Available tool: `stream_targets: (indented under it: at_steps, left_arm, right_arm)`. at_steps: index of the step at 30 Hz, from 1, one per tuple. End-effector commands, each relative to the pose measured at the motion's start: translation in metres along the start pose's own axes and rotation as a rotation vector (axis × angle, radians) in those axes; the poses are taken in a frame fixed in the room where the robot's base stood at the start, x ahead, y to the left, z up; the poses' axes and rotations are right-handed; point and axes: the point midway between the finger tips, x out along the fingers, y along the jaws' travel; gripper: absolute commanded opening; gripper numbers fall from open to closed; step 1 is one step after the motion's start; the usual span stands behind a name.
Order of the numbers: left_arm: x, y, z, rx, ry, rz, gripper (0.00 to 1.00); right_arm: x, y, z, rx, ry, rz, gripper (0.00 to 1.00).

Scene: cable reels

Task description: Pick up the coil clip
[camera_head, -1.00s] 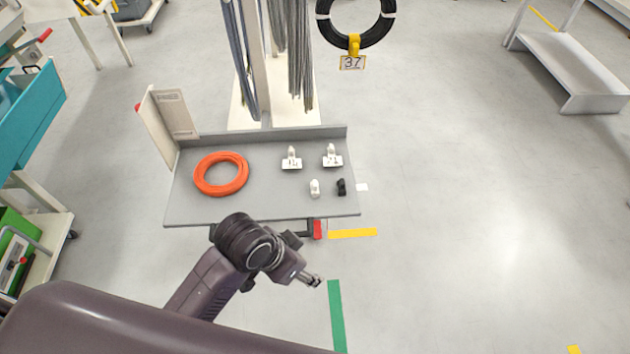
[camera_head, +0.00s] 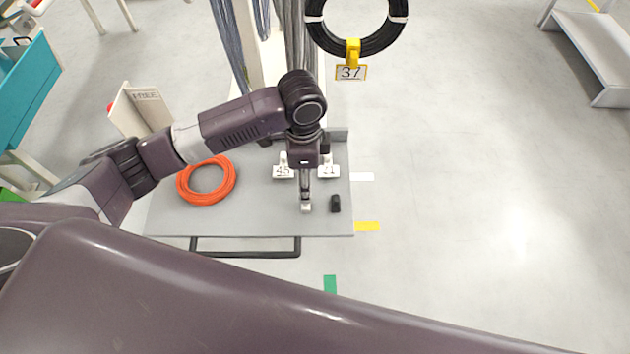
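My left gripper (camera_head: 306,200) points down over the grey tray table (camera_head: 255,215), with its fingertips at a small white clip (camera_head: 306,208). The fingers partly cover the clip, and I cannot tell whether they are closed on it or just above it. A small black clip (camera_head: 336,204) stands just to the right, apart from the gripper. Two white number tags with clips, one reading 45 (camera_head: 283,171) and one 21 (camera_head: 328,171), stand behind the gripper. My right gripper is not in view.
An orange cable coil (camera_head: 206,181) lies on the left of the table. A black coil (camera_head: 357,38) with a yellow clip (camera_head: 352,52) and a 37 tag (camera_head: 350,73) hangs behind. Grey cables hang at the back.

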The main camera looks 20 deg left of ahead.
Motion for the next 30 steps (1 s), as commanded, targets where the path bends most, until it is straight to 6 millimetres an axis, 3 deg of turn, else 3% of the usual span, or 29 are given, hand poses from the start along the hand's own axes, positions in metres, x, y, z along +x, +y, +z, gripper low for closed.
stream_targets:
  at_steps: [4,10,14,18,24,26,30]
  left_arm:
    - [0.014,0.001,0.001,0.000,-0.005,0.005,0.49]
    - [0.036,0.003,0.000,-0.001,-0.005,0.005,0.49]
    - [0.056,0.006,-0.002,0.000,-0.005,0.005,0.49]
    - [0.073,0.005,-0.002,0.000,-0.003,0.002,0.49]
    - [0.077,0.004,-0.002,0.001,-0.003,0.000,0.49]
    - [0.077,0.004,-0.002,0.001,-0.003,0.000,0.49]
    - [0.077,0.004,-0.002,0.001,-0.002,0.000,0.36]
  right_arm:
    - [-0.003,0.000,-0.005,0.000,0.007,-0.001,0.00]
    - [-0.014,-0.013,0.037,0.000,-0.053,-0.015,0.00]
    - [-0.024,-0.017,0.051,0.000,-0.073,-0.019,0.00]
    - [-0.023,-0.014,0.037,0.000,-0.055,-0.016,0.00]
    - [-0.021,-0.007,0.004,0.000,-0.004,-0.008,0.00]
    - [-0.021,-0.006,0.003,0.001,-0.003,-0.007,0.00]
    - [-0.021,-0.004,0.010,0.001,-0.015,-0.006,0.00]
